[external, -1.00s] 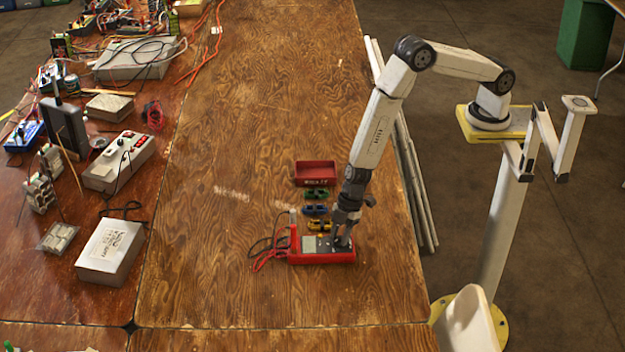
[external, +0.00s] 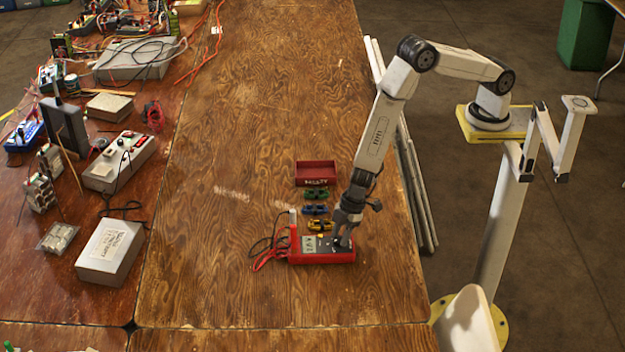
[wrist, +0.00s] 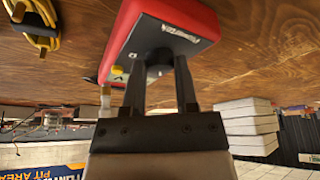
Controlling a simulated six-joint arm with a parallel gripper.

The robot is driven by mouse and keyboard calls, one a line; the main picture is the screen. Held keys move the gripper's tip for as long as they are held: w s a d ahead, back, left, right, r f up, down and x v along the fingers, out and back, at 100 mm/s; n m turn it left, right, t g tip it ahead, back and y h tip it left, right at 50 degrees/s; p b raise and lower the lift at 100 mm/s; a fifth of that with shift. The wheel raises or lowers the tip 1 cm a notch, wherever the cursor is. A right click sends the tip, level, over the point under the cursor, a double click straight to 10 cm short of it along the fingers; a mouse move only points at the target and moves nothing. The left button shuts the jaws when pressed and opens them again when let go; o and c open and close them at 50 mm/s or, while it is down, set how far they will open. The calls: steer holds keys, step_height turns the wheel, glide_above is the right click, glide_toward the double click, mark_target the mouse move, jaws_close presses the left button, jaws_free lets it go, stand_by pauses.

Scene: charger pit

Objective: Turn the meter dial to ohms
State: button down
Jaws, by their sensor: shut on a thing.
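The red and grey meter (external: 310,255) lies on the wooden table, with its leads at its left end. It also shows in the wrist view (wrist: 205,18). Its dark round dial (wrist: 160,60) sits between my gripper's fingers. My gripper (external: 343,240) points down over the right part of the meter. In the wrist view my gripper (wrist: 160,82) has one finger on each side of the dial and is shut on it. The dial's pointer and markings are too hidden to read.
A red bin (external: 316,174) stands behind the meter. Yellow (external: 319,226), blue (external: 315,210) and green (external: 316,195) coiled items lie between them. Red and black leads (external: 268,252) spread left of the meter. The table beyond is mostly clear.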

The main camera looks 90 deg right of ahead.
steer(key=shift+w, duration=0.1)
stand_by(0.3)
steer(key=shift+c, duration=1.8)
jaws_free()
steer(key=shift+r, duration=0.15)
steer(key=v, duration=0.7)
steer(key=shift+r, duration=0.2)
steer(key=shift+d, duration=0.15)
